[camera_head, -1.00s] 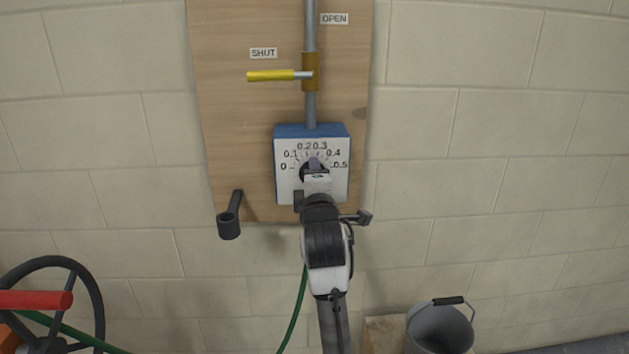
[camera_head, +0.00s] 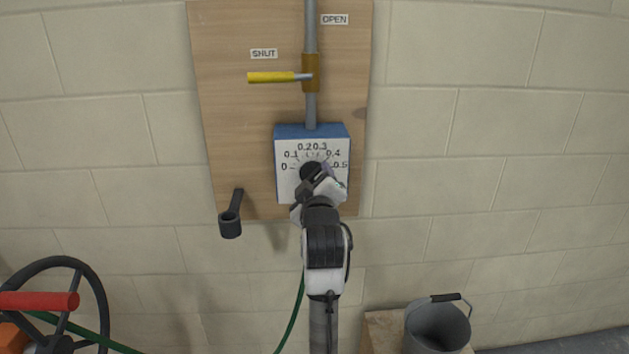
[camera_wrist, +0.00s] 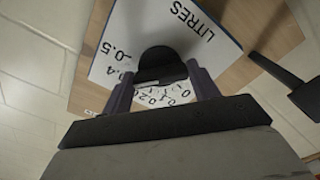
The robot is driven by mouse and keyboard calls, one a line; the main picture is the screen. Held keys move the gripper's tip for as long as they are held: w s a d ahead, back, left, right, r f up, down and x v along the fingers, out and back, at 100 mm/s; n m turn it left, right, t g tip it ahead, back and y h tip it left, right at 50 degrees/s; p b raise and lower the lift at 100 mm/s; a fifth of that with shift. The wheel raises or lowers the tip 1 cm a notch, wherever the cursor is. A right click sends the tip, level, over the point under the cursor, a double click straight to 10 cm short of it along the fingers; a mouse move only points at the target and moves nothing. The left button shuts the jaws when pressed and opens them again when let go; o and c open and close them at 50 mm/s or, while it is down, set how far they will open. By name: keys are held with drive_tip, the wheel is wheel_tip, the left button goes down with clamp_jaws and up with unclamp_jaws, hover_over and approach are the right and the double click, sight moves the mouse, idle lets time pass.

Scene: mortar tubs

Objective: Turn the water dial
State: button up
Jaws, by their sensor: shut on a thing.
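The water dial is a black round knob (camera_head: 309,171) on the white face of a blue box (camera_head: 312,131), marked from 0 to 0.5. My gripper (camera_head: 319,177) is at the dial, rolled so that it tilts to the right in the head view. In the wrist view my gripper's two fingers (camera_wrist: 163,88) stand on either side of the black knob (camera_wrist: 160,62), shut on it. Part of the knob and the lower face are hidden behind my gripper, and I cannot read the exact setting.
Above the box, a yellow lever (camera_head: 272,77) points left beside the SHUT label. A dark crank-like handle (camera_head: 231,222) hangs left of the box. A black wheel (camera_head: 97,300) with a red bar stands lower left. A grey bucket (camera_head: 437,328) stands lower right.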

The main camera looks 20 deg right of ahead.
idle(0.4)
drive_tip(key=o, duration=1)
drive_tip(key=shift+s, duration=0.1)
drive_tip(key=shift+b+v, duration=2.7)
drive_tip(key=shift+v, duration=4.1)
